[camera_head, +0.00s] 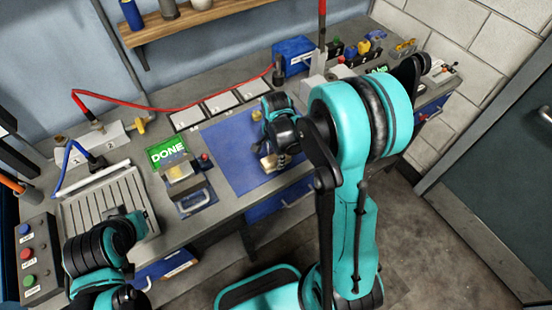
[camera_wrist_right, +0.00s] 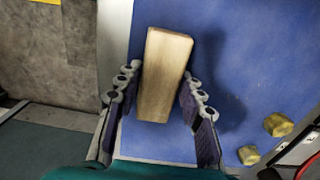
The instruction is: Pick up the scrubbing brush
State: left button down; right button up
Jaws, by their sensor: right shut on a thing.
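The scrubbing brush shows as a pale wooden block (camera_wrist_right: 165,75) in the right wrist view, over the blue mat (camera_wrist_right: 228,60). My right gripper (camera_wrist_right: 158,97) is shut on it, with one finger along each long side. In the head view, my right gripper (camera_head: 284,158) is low over the blue mat, with part of the wooden block (camera_head: 267,162) showing beside it. The brush's underside and bristles are hidden. My left arm is at the lower left, by the ribbed tray, and its fingers cannot be made out.
Two small yellowish round pieces (camera_wrist_right: 278,125) lie on the mat. A green DONE screen (camera_head: 167,152) stands left of the mat. A ribbed metal tray (camera_head: 88,205), a button box (camera_head: 37,258) and a red hose (camera_head: 165,109) are also on the bench. A blue box (camera_head: 293,55) stands behind.

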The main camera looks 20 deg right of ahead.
jog(key=shift+r, duration=0.45)
jog(key=r, duration=0.1)
jog(key=r+p, duration=0.1)
jog(key=r, duration=0.2)
jog(key=shift+s+d+p, duration=0.25)
jog(key=shift+s+p, duration=0.05)
jog(key=shift+s, duration=0.05)
jog(key=s+d+r+p, duration=0.2)
jog(key=s+d+r, duration=0.4)
jog(key=s, duration=0.3)
